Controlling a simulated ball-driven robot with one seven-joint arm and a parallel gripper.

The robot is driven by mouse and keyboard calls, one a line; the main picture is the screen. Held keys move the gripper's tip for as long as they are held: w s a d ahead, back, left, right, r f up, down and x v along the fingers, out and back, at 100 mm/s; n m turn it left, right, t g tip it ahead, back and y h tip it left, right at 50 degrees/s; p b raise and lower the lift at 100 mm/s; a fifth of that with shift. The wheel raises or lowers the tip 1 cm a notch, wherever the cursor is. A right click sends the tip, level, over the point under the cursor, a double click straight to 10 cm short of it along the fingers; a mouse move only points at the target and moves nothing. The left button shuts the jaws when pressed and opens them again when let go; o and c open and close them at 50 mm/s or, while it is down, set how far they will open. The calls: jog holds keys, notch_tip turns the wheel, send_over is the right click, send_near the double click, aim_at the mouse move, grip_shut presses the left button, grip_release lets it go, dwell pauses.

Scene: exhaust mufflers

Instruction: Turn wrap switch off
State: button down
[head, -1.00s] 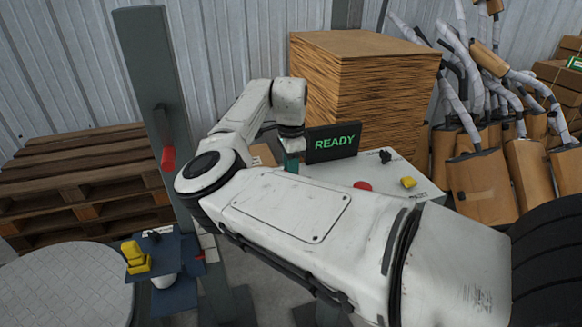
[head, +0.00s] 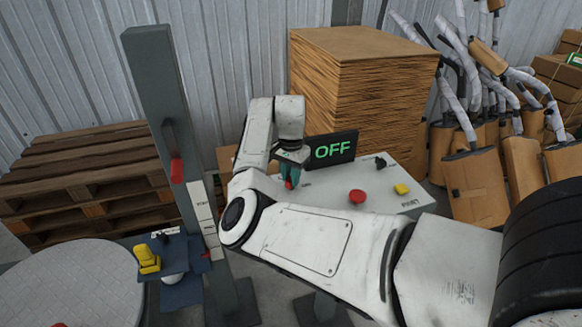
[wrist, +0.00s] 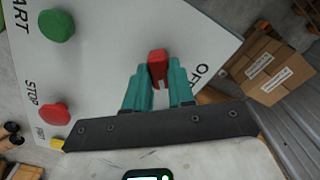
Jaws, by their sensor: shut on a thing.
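The red wrap switch (wrist: 158,66) stands on a pale control panel (wrist: 110,75), beside the printed word "OFF". My gripper (wrist: 160,84) has its teal fingers on both sides of the switch and is shut on it. In the head view my gripper (head: 290,172) is at the panel's left end, with a bit of red showing between the fingers. The display (head: 333,149) behind the panel reads "OFF" in green. The switch's base is partly hidden by the fingers.
The panel also carries a red stop button (head: 357,196), a yellow button (head: 402,188), a black knob (head: 381,162) and a green start button (wrist: 57,25). A wrapping column (head: 165,110) and a round turntable (head: 70,285) stand left. A cardboard stack (head: 365,85) is behind.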

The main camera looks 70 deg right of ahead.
jog(key=n+p, duration=0.4)
jog(key=n, duration=0.1)
jog(key=shift+r+n+p, duration=0.2)
jog(key=shift+n+p, duration=0.1)
jog(key=shift+f+n+p, duration=0.15)
jog(key=shift+n+p, duration=0.4)
jog(key=shift+n, duration=1.75)
jog(key=shift+w, duration=0.1)
jog(key=c, duration=1)
grip_release()
jog(key=shift+o, duration=0.2)
notch_tip(320, 180, up, 11)
jog(key=shift+b, duration=0.35)
jog(key=shift+f, duration=0.15)
